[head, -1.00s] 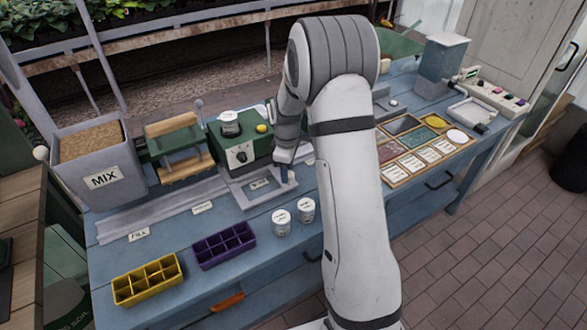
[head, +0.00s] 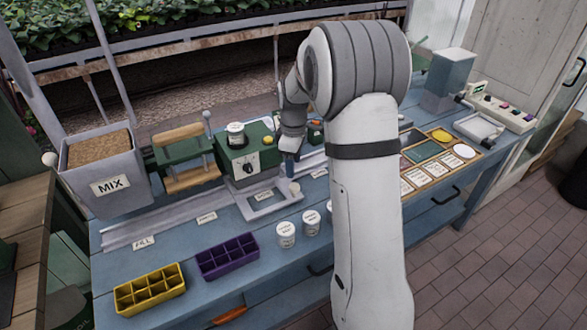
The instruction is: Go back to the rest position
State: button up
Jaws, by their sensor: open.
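My gripper (head: 290,170) is in the head view, pointing down over the blue bench near the grey tray (head: 268,200) with a small label. It is open, and its fingers are small and partly hidden by the wrist. A small pale cup-like item (head: 294,188) shows just below the fingertips; I cannot tell whether they touch it. My arm bends over the bench and hides part of its middle.
A yellow tray (head: 150,290) and a purple tray (head: 228,257) stand at the front left. A MIX bin (head: 100,172), a green machine (head: 243,160) and a seed board (head: 440,155) line the bench.

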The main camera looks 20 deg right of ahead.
dwell(0.4)
jog(key=s+a+r+m+t, duration=0.1)
jog(key=s+r+m, duration=0.2)
jog(key=s+r, duration=0.3)
jog(key=s+a+r+m, duration=0.2)
jog(key=s+r+m, duration=0.15)
jog(key=s, duration=0.45)
jog(key=s+a+m+t, duration=0.1)
jog(key=s+m, duration=0.4)
jog(key=s, duration=0.9)
jog(key=shift+s+r+t, duration=0.2)
jog(key=shift+r+t, duration=0.2)
jog(key=shift+c, duration=0.5)
dwell(0.4)
